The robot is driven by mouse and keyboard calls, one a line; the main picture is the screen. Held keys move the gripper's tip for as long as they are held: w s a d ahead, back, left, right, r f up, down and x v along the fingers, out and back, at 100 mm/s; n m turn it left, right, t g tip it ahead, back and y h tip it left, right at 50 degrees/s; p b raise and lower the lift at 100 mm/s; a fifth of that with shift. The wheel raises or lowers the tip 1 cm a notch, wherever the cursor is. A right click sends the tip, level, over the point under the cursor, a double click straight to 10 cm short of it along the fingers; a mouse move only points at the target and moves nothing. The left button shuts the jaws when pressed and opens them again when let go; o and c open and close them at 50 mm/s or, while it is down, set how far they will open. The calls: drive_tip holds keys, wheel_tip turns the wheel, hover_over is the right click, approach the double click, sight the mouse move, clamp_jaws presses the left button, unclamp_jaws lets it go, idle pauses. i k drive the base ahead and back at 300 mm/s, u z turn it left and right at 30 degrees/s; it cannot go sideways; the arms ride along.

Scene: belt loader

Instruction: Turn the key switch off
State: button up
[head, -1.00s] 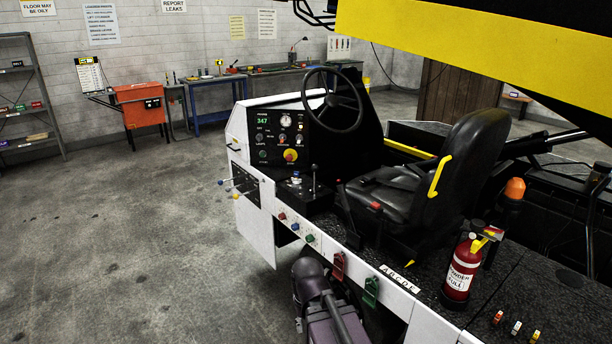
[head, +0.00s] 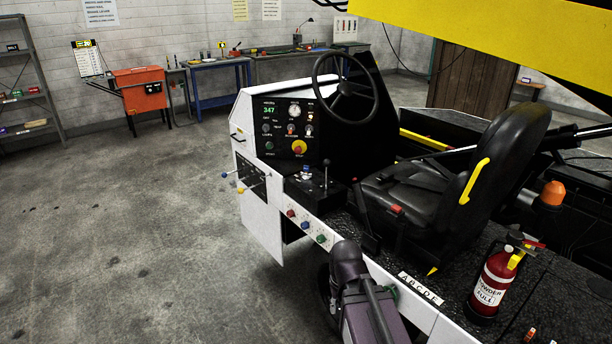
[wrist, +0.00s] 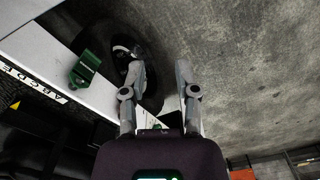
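The loader's black dash panel (head: 284,137) shows in the head view, left of the steering wheel, with a lit green 347 display, a round gauge, small switches and a yellow-ringed red button (head: 299,147). The key switch is too small to tell from the other small controls in the panel's middle row (head: 291,130). My gripper (wrist: 160,72) shows in the wrist view, its two fingers apart with nothing between them. It is over the loader's side near a wheel, away from the dash. In the head view only my purple arm shows at bottom centre; the fingers are not visible.
The steering wheel (head: 345,90), lever (head: 325,172) and seat (head: 410,190) stand right of the dash. Levers (head: 240,180) stick out from its left side. A green latch (wrist: 86,67) is beside my gripper. A fire extinguisher (head: 492,285) stands at right. Open floor lies left.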

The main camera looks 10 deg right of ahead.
sight(305, 176)
drive_tip(key=k, duration=0.65)
drive_tip(key=u, duration=0.35)
drive_tip(key=i, duration=1.7)
drive_tip(key=z, duration=0.55)
